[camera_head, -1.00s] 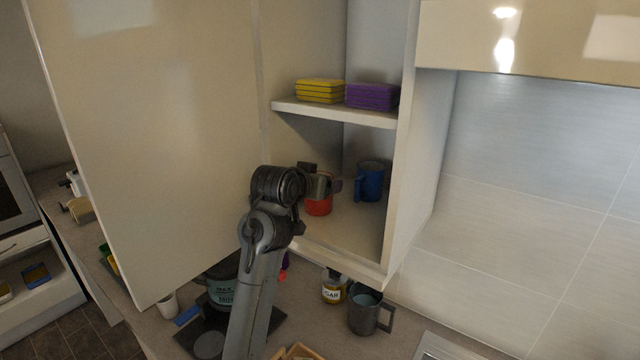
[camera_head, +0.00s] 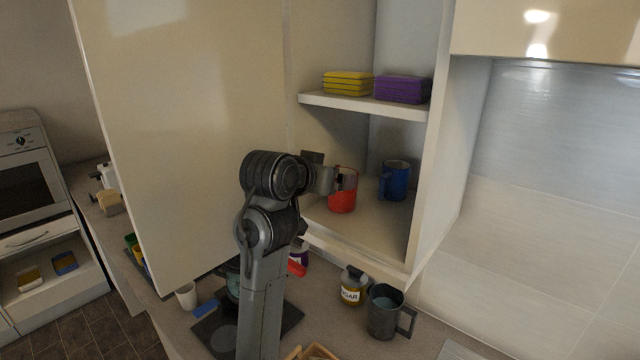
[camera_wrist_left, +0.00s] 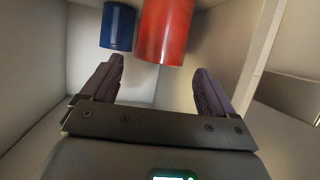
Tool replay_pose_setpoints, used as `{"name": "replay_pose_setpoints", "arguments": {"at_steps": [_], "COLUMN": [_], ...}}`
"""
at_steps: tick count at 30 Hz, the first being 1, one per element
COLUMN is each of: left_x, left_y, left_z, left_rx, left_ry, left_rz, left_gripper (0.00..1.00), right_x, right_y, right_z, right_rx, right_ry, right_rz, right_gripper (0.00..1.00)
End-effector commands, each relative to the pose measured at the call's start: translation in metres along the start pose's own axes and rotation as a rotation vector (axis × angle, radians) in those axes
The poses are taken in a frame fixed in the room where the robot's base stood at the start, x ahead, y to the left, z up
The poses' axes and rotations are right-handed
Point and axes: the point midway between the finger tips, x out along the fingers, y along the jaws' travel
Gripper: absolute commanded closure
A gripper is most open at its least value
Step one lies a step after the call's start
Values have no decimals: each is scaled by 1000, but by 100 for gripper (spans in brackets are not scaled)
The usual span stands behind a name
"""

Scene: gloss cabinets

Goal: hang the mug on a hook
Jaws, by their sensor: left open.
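A red mug (camera_head: 342,200) stands upright on the lower floor of the open wall cabinet. A blue mug (camera_head: 395,180) stands to its right. A grey mug (camera_head: 385,314) with its handle to the right stands on the counter below. My left gripper (camera_head: 335,180) is at the cabinet opening, at the red mug's left and overlapping it in the head view. In the left wrist view my left gripper (camera_wrist_left: 158,68) is open, with the red mug (camera_wrist_left: 165,30) ahead between the fingers and the blue mug (camera_wrist_left: 118,27) to the left. Nothing is clearly held. I see no hook. My right gripper is out of view.
The cabinet door (camera_head: 185,130) stands open left of my arm. A shelf (camera_head: 365,105) above the mugs carries yellow sponges (camera_head: 347,84) and purple sponges (camera_head: 402,89). The counter holds a sugar jar (camera_head: 351,287), a white cup (camera_head: 186,295) and other items.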

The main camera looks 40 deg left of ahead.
Motion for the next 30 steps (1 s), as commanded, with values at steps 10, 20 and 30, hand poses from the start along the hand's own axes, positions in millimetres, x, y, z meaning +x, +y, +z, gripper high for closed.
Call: {"name": "replay_pose_setpoints", "arguments": {"at_steps": [10,20,30], "left_x": [-36,-38,-38], "left_y": [0,0,0], "left_z": [0,0,0], "left_rx": [0,0,0], "left_ry": [0,-1,-1], "left_rz": [0,0,0], "left_gripper": [12,12,12], "right_x": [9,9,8], "right_y": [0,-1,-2], "right_z": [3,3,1], "right_rx": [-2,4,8], "right_ry": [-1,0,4], "right_rz": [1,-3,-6], "right_gripper": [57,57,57]}}
